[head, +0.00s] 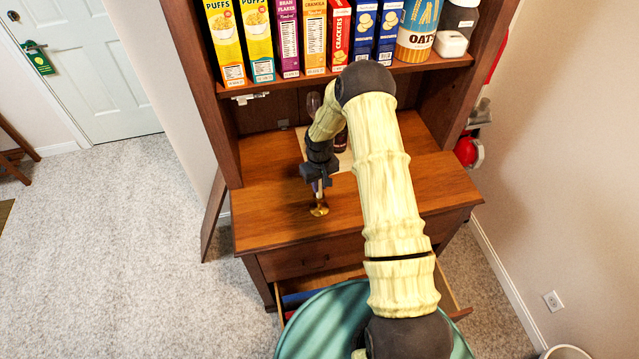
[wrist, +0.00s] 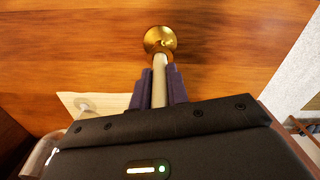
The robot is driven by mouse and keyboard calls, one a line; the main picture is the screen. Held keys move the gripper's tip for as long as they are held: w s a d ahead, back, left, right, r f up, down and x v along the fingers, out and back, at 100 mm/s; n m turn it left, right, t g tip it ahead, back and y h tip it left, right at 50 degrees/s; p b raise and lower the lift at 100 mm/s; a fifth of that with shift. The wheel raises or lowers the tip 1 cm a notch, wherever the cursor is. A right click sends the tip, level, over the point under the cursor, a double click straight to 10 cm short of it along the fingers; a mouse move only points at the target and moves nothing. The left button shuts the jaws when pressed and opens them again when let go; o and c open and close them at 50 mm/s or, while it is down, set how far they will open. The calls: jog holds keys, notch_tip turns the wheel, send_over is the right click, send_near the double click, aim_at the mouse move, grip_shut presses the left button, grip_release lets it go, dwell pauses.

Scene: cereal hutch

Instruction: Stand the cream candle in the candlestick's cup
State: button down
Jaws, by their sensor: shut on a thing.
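My gripper (wrist: 160,88) is shut on the cream candle (wrist: 159,70), with a purple finger on each side of it. The candle's far end meets the brass candlestick (wrist: 160,40) in the wrist view; I cannot tell whether it is inside the cup or just above it. In the head view the candlestick (head: 319,209) stands on the hutch counter, directly below my gripper (head: 319,187). The candle is hard to make out there between the fingers.
A pale board (head: 345,160) lies behind on the wooden counter (head: 265,200), with dark glass or bottle shapes partly hidden by my arm. Cereal boxes (head: 288,38) fill the shelf above. A drawer (head: 300,287) below is open. The counter left of the candlestick is clear.

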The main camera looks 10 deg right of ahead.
jog(key=shift+f, duration=0.25)
jog(key=c, duration=1)
grip_release()
jog(key=shift+o, duration=0.2)
jog(key=shift+r, duration=0.15)
jog(key=shift+r+p, duration=1.3)
jog(key=shift+r, duration=1.05)
jog(key=shift+r, duration=0.1)
